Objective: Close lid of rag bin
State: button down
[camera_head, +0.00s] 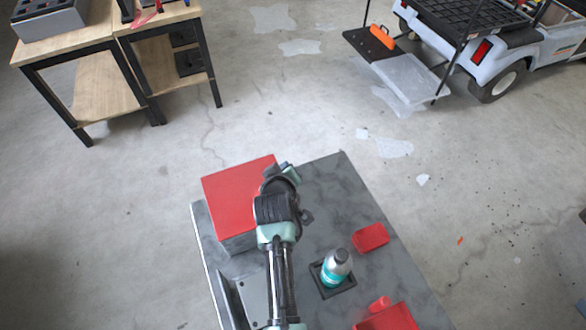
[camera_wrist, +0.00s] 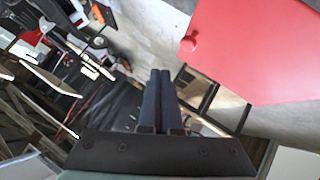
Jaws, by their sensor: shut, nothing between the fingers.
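My gripper (camera_head: 290,172) is at the bin's right far corner, partly hidden by my wrist. In the wrist view my gripper (camera_wrist: 160,72) has its two dark fingers together, empty, beside the lid.
The grey table (camera_head: 325,195) also bears a bottle (camera_head: 337,266) in a black holder, a red box (camera_head: 371,237) and a red container (camera_head: 387,317) to the right. A workbench (camera_head: 70,45) stands far left, a cart (camera_head: 490,50) far right. Open floor lies between.

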jog(key=s+d+r, duration=0.1)
jog(key=s+r, duration=0.4)
jog(key=shift+d+r+b, duration=0.3)
jog(key=shift+d+b, duration=0.05)
jog(key=w+a+r+m+t, duration=0.1)
jog(key=r+t, duration=0.2)
jog(key=r, duration=0.7)
jog(key=w+r+m+t+b, duration=0.1)
jog(key=r+t, duration=0.1)
jog(key=r, duration=0.7)
jog(key=w+a+r+m+t, duration=0.1)
jog(key=w+r+t, duration=0.15)
jog(key=r, duration=0.75)
jog(key=s+r+m+t, duration=0.1)
jog(key=s+r+t, duration=0.4)
jog(key=s+r, duration=0.4)
jog(key=s+a+r+m+t+y+b, duration=0.1)
jog(key=s+r+t, duration=0.3)
jog(key=s+r, duration=0.5)
notch_tip(320, 180, up, 9)
jog(key=shift+a+r+m+t, duration=0.2)
jog(key=shift+m+t, duration=0.15)
jog(key=shift+m, duration=0.15)
